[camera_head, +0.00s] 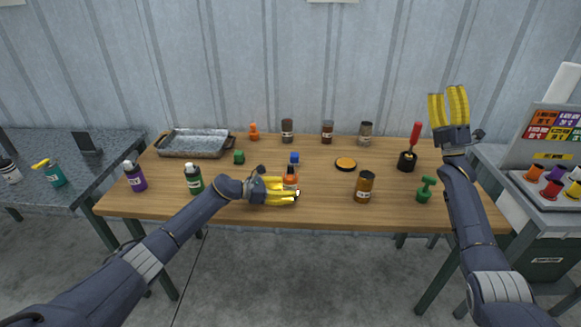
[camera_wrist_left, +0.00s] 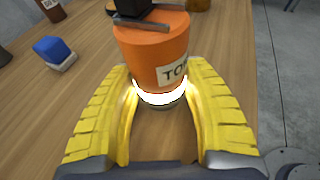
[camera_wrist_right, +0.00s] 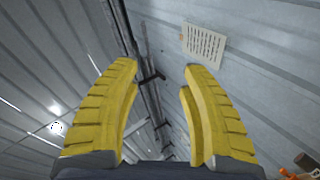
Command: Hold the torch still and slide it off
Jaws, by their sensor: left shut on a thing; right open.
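The torch (camera_head: 291,180) is orange with a black top and stands upright near the front middle of the wooden table. In the left wrist view the torch (camera_wrist_left: 155,47) shows a partly visible label starting "TO" and a bright glowing ring low on its body. My left gripper (camera_head: 292,191) is shut on the torch from the left, with one yellow finger on each side. Part of the torch's lower body is hidden by the fingers in the head view. My right gripper (camera_head: 447,92) is open and empty, raised above the table's right end with fingers pointing up.
A blue block-like thing (camera_wrist_left: 53,50) lies just behind the torch. An amber jar (camera_head: 364,188), a green object (camera_head: 426,190) and a red-handled tool in a black holder (camera_head: 407,161) stand to the right. A green bottle (camera_head: 194,179) and metal tray (camera_head: 191,145) are at left.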

